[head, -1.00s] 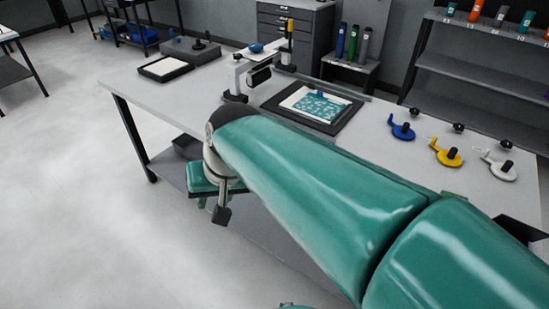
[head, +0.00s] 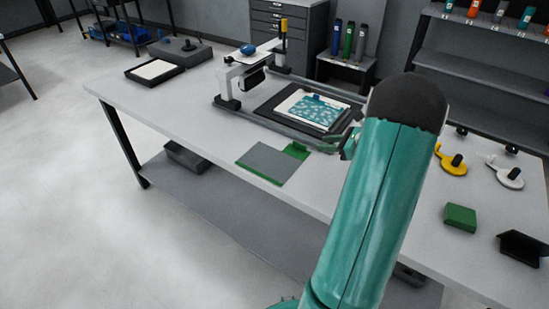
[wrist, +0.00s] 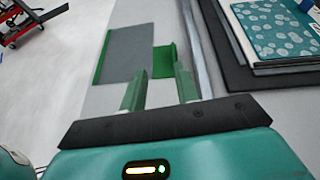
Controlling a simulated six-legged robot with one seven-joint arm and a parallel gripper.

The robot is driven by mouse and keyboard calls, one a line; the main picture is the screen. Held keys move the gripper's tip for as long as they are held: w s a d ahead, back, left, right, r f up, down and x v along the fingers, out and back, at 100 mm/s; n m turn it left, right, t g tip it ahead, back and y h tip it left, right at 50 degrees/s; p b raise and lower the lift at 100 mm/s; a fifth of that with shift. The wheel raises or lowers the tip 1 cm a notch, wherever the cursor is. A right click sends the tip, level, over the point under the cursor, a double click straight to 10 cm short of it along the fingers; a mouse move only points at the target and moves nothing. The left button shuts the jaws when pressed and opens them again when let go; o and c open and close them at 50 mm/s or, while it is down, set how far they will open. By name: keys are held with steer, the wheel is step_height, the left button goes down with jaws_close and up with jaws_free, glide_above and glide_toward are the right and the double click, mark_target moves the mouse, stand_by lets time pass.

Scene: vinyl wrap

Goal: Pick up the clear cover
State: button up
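No plainly see-through cover stands out, and I cannot tell which sheet is the clear cover. A flat grey panel with green edges and a raised green tab (head: 268,163) lies on the table near its front edge; it also shows in the wrist view (wrist: 127,55). A teal patterned sheet with a white border (head: 313,110) lies on a dark mat, with a small blue piece at its far edge. My gripper (wrist: 159,68) is open and empty. In the wrist view its fingers point toward the green tab. In the head view my arm mostly hides it.
A rail runs along the dark mat (head: 264,103), with a white and black bridge (head: 238,80) at its left end. Yellow (head: 453,162) and white (head: 508,173) handled tools and a green block (head: 460,217) lie right of my arm. The table's left front is clear.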

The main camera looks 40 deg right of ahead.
steer(key=shift+s+d+f+m+t, duration=0.15)
steer(key=shift+s+d+f+m, duration=0.15)
steer(key=shift+d, duration=0.2)
steer(key=shift+s+d+f+m+t, duration=0.2)
steer(key=shift+d+f+m, duration=0.1)
steer(key=shift+d, duration=0.2)
steer(key=shift+d+f, duration=0.15)
glide_toward(300, 144)
steer(key=x, duration=0.4)
steer(key=shift+w+d, duration=0.1)
steer(key=shift+w, duration=0.2)
steer(key=shift+x, duration=2.8)
steer(key=shift+f, duration=0.15)
jaws_close()
